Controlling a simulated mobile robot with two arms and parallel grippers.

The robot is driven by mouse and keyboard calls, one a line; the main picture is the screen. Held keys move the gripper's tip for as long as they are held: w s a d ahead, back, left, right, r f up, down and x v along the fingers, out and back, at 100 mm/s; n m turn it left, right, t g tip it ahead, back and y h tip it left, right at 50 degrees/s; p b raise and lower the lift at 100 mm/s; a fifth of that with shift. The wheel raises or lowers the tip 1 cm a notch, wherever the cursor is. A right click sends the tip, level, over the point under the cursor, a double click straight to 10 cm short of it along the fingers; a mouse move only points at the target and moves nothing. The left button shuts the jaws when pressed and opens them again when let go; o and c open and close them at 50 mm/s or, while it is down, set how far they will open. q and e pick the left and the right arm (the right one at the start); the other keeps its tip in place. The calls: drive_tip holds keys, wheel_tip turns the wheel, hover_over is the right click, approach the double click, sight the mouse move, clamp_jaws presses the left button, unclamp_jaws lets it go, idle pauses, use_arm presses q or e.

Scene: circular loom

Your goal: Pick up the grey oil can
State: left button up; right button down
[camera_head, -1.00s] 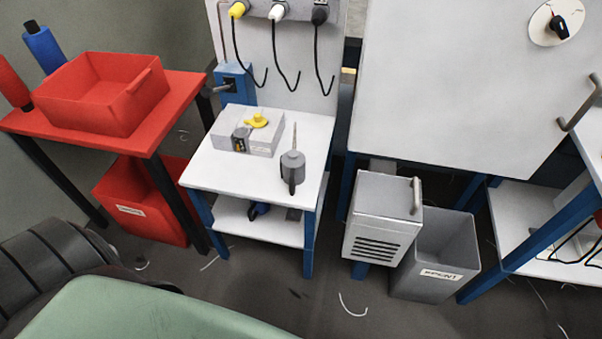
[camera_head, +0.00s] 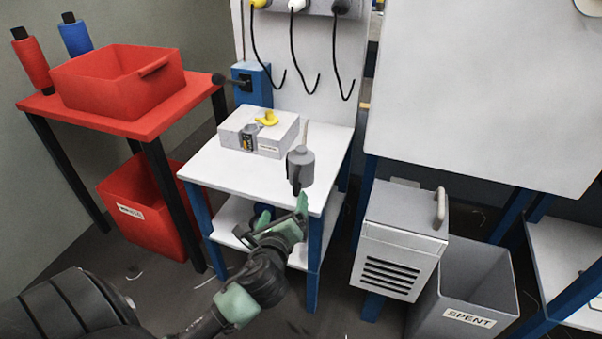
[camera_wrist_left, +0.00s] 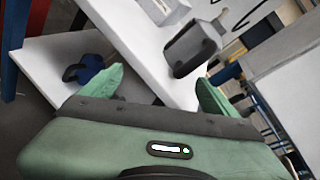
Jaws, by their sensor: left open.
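The grey oil can (camera_head: 301,166) stands upright near the right front corner of the small white table (camera_head: 232,176), its thin spout pointing up. It also shows in the left wrist view (camera_wrist_left: 188,48), beyond the fingers and apart from them. My left gripper (camera_head: 277,222) is open and empty, just in front of the table's front edge and a little below the can. In the left wrist view the green fingers (camera_wrist_left: 160,88) are spread wide. My right gripper is not in view.
A grey box (camera_head: 258,132) with a yellow item (camera_head: 267,118) on it stands behind the can to the left. A lower shelf (camera_head: 232,222) holds a blue item. A vented cabinet (camera_head: 402,240) and a SPENT bin (camera_head: 470,290) stand right. A red table (camera_head: 120,122) stands left.

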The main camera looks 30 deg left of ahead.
sight(299, 165)
use_arm(q)
drive_tip(key=w+r+m+t, duration=0.1)
drive_tip(key=r+m, duration=0.1)
drive_tip(key=w+r+m+t, duration=0.1)
drive_tip(key=r+m, duration=0.1)
drive_tip(key=m, duration=0.1)
drive_tip(key=w+r+m+t, duration=0.1)
drive_tip(key=w+r+m, duration=0.1)
drive_tip(key=shift+w+a+m+y, duration=0.1)
drive_tip(key=shift+a+m+y, duration=0.2)
drive_tip(key=x, duration=0.2)
drive_tip(key=b+x, duration=0.1)
drive_tip(key=shift+w, duration=0.5)
drive_tip(key=x, duration=0.1)
drive_tip(key=b+x, duration=0.1)
drive_tip(key=x, duration=0.1)
drive_tip(key=shift+w+d, duration=0.15)
drive_tip(key=shift+w, duration=0.2)
drive_tip(key=c, duration=1.8)
drive_tip(key=shift+r, duration=0.1)
drive_tip(key=shift+c, duration=0.2)
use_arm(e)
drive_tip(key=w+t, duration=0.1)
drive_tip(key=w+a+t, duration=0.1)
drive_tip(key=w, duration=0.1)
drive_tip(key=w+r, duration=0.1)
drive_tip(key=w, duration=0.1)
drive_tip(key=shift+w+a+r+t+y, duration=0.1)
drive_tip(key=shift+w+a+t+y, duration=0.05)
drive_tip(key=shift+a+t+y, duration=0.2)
